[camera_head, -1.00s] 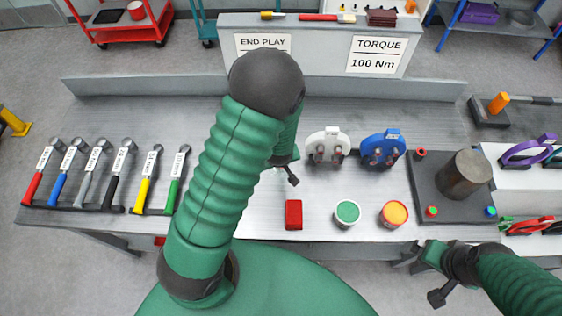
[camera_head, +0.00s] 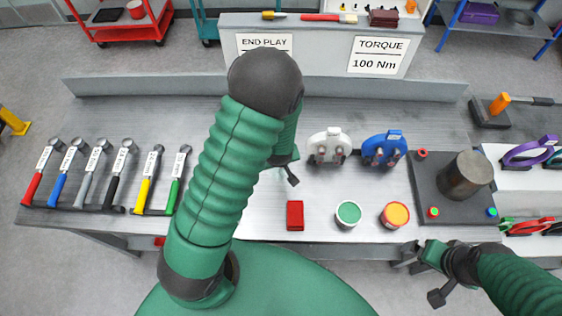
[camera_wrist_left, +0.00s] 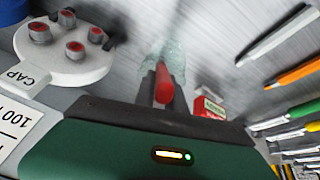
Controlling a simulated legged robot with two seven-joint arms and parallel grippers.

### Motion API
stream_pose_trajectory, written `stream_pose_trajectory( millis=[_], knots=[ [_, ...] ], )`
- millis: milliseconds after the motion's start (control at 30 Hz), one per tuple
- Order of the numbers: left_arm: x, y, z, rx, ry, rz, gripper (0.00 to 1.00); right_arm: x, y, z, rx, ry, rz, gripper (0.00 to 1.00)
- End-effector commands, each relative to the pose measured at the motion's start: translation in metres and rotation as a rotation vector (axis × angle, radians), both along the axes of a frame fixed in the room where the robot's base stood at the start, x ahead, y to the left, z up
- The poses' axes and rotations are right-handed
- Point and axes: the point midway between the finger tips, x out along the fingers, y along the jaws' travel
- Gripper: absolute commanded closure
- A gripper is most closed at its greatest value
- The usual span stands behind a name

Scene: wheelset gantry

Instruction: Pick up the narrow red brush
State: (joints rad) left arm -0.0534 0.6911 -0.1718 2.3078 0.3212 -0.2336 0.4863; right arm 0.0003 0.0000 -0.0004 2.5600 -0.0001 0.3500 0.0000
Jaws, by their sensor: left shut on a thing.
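My left gripper (camera_wrist_left: 160,88) is shut on a red rounded handle (camera_wrist_left: 164,84), which I take to be the narrow red brush. A pale, blurred, see-through patch lies beyond the handle, and its bristles are not clear. In the head view my left gripper (camera_head: 286,170) is over the bench, left of the white cap device, partly hidden by my arm; the held handle cannot be made out there. My right gripper (camera_head: 440,276) hangs at the bench's front right edge; its jaw gap is unclear. Another red-handled brush (camera_head: 325,17) lies on the rear shelf.
A white cap device (camera_head: 328,146) and a blue one (camera_head: 384,149) stand on the bench. A red box (camera_head: 295,215), a green-topped tub (camera_head: 348,214) and an orange-topped tub (camera_head: 395,215) are near the front. Several coloured-handled wrenches (camera_head: 112,174) lie left.

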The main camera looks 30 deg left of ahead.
Motion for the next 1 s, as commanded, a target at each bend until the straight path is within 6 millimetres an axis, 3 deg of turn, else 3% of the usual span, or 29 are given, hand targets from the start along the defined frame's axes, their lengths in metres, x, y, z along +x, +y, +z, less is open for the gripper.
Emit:
stream_pose_trajectory(
  millis=[233, 367, 1000],
  knots=[
    [0.0, 0.0, 0.003, 0.001, -0.002, 0.001, 1.0, 0.0, 0.0, 0.002, 0.0, 0.0, 0.001, 0.0],
    [0.001, 0.0, 0.015, 0.002, -0.002, 0.001, 1.0, 0.0, 0.0, 0.013, 0.0, 0.0, 0.001, 0.0],
    [0.0, -0.001, 0.157, 0.001, -0.002, 0.002, 1.0, 0.0, -0.001, 0.139, 0.0, 0.0, 0.001, 0.0]
  ],
)
